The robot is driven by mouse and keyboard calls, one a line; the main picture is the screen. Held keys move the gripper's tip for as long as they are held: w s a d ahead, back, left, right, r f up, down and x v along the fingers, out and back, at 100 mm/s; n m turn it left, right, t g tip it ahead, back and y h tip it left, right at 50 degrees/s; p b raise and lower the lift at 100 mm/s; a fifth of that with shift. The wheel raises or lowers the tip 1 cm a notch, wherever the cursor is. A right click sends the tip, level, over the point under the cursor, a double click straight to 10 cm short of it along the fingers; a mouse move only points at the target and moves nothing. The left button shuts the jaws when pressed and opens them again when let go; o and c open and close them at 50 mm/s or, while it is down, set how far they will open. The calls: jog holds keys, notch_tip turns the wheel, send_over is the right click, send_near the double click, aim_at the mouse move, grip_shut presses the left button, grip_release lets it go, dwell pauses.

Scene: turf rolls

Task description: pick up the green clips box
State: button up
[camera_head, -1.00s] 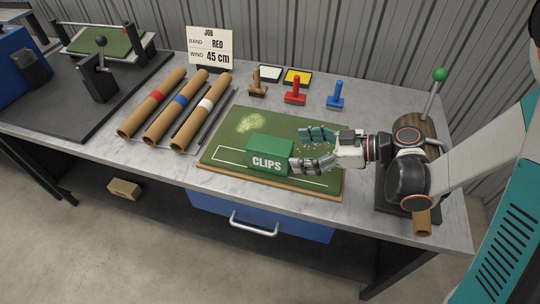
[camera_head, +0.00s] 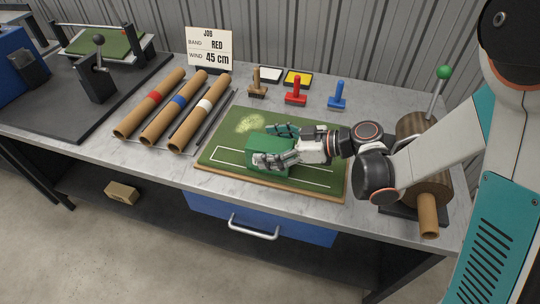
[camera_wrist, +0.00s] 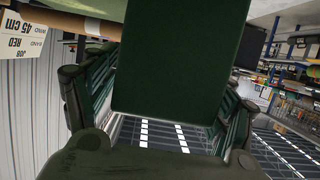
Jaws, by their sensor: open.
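The green clips box (camera_head: 256,149) stands on the green turf board (camera_head: 214,141) on the bench, inside the white-lined rectangle. My gripper (camera_head: 272,145) is around the box from the right, one finger along its front face and one behind it. The near finger covers most of the box's lettering. In the wrist view the box (camera_wrist: 182,55) fills the space between my two open fingers, with dark green pads at either side. A gap seems to show beside the box; whether either pad touches it I cannot tell.
Three brown tubes with red, blue and white bands (camera_head: 180,112) lie left of the board. A brown, a red (camera_head: 296,93) and a blue stamp (camera_head: 338,95) stand behind it, with two ink pads. A job sign (camera_head: 209,50) leans at the back. A wooden roller with a green-knobbed lever (camera_head: 443,73) stands at right.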

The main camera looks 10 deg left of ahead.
jog(key=shift+c, duration=0.6)
jog(key=c, duration=1.3)
jog(key=shift+r, duration=0.1)
